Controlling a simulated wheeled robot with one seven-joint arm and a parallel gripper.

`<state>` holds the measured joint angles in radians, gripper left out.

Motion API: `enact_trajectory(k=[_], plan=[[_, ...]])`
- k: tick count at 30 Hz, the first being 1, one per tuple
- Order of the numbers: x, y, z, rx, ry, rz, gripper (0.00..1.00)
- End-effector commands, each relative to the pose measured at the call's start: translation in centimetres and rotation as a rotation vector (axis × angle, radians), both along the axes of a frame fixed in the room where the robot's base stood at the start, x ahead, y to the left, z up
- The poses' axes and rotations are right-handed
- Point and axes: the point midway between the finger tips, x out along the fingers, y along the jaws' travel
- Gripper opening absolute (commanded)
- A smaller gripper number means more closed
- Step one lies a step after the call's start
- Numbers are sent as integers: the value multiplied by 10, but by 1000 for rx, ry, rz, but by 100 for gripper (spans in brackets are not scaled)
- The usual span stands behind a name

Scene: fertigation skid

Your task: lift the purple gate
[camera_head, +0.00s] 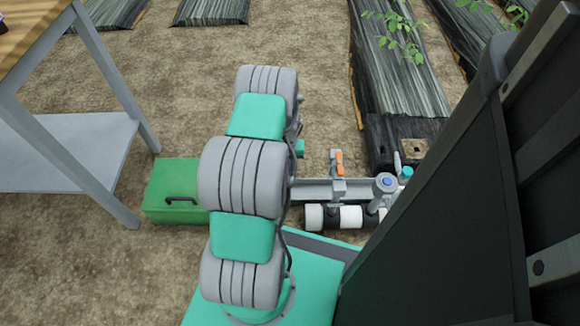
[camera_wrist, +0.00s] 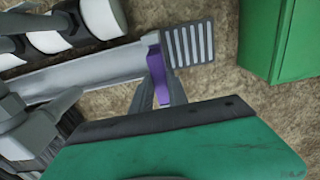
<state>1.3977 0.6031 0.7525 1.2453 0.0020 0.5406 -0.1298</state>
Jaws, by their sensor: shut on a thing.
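In the wrist view the purple gate (camera_wrist: 157,70) stands across the grey channel (camera_wrist: 95,76), close to its slotted grate end. My gripper (camera_wrist: 154,90) has its two grey fingers on either side of the gate's near part and is shut on it. The gate's lower part is hidden, so I cannot tell how deep it sits in the channel. In the head view my own arm hides the gripper and the gate; only part of the grey channel (camera_head: 316,189) shows to the right of the arm.
A green box (camera_head: 172,188) lies left of my arm; it also shows in the wrist view (camera_wrist: 283,38). White and black pipes (camera_head: 350,217) run beside the channel, below an orange-handled valve (camera_head: 339,161). A table (camera_head: 72,155) stands at left.

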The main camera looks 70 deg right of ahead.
Motion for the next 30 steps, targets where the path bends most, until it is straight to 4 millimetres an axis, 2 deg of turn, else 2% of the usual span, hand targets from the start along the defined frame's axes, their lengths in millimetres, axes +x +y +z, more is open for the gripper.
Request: enact_trajectory(k=[5, 6, 14, 20, 23, 30], plan=[[0, 0, -2, 1, -2, 1, 0], [0, 0, -2, 1, -2, 1, 21], [0, 0, -2, 1, -2, -1, 42], [-1, 0, -1, 1, -2, -1, 42], [-1, -1, 5, 0, -2, -1, 42], [0, -1, 55, -2, -3, -1, 42]])
